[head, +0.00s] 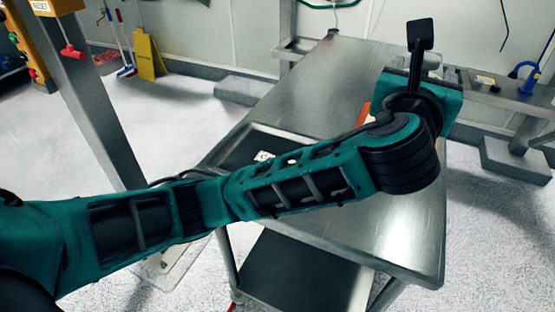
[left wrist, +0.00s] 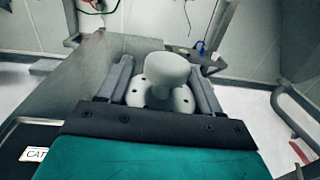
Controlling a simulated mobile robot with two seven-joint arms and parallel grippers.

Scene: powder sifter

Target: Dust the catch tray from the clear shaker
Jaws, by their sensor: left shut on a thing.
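My left gripper (left wrist: 161,72) shows in the left wrist view with its two grey fingers on either side of a pale grey, rounded piece, which I take for the shaker (left wrist: 166,70). It has a round end and a wider part below, close to the palm. The fingers are shut on it. In the head view my left arm reaches across the table and hides the fingers and the shaker. The dark catch tray (head: 237,157) lies at the table's left, partly behind my arm. Its label reading "CAT" (left wrist: 35,154) shows at the lower left of the wrist view. My right gripper is not in view.
The steel table (head: 310,85) is bare at its far part and near right corner. Something orange (head: 363,111) shows partly behind my arm. A second bench (head: 510,98) with a blue-handled item (head: 528,78) stands at right. A grey post (head: 100,110) rises at left.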

